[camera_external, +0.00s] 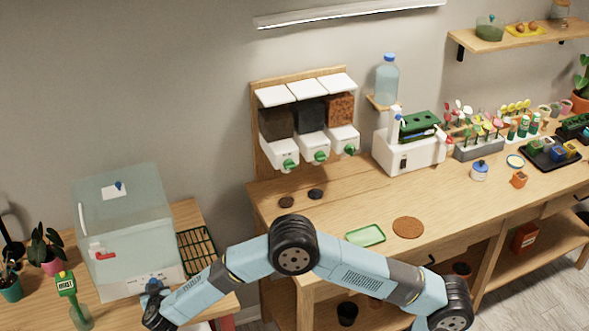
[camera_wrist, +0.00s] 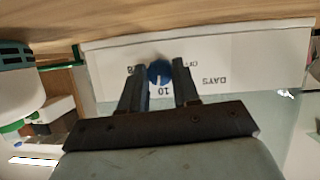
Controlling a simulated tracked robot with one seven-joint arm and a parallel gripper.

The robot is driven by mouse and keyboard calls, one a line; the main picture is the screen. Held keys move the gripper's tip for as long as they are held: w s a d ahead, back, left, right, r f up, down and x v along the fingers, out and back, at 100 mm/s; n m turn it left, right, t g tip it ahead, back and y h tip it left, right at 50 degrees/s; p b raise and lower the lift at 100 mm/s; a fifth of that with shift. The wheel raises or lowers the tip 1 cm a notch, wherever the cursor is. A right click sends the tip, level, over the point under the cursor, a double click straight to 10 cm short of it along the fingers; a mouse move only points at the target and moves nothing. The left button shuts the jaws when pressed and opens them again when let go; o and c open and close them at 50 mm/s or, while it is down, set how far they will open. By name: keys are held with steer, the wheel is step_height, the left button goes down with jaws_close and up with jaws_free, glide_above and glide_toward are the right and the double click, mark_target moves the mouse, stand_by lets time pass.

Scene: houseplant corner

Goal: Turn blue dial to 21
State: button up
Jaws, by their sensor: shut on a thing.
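The blue dial (camera_wrist: 160,70) sits on a white panel (camera_wrist: 240,62) in the wrist view, between the two dark fingers of my gripper (camera_wrist: 161,78). The fingers are shut on the dial's sides. The panel's print appears upside down: a "10" below the dial, "DAYS" to the right, and small marks beside the fingers. No 21 can be read, and the dial's pointer cannot be made out. In the external view my gripper (camera_external: 153,288) is at the white base of the clear box (camera_external: 125,215), and the arm hides much of the dial.
A green wire rack (camera_external: 197,251) lies right of the box.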

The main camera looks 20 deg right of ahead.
steer(key=shift+d+m+y, duration=0.15)
steer(key=shift+m+y, duration=0.85)
steer(key=shift+m, duration=0.2)
steer(key=shift+d+f+m+y, duration=0.15)
steer(key=shift+m+y, duration=0.55)
steer(key=shift+m, duration=0.5)
steer(key=o, duration=1)
steer(key=shift+o, duration=0.2)
steer(key=shift+s, duration=0.1)
steer(key=v, duration=1.3)
steer(key=shift+s, duration=0.3)
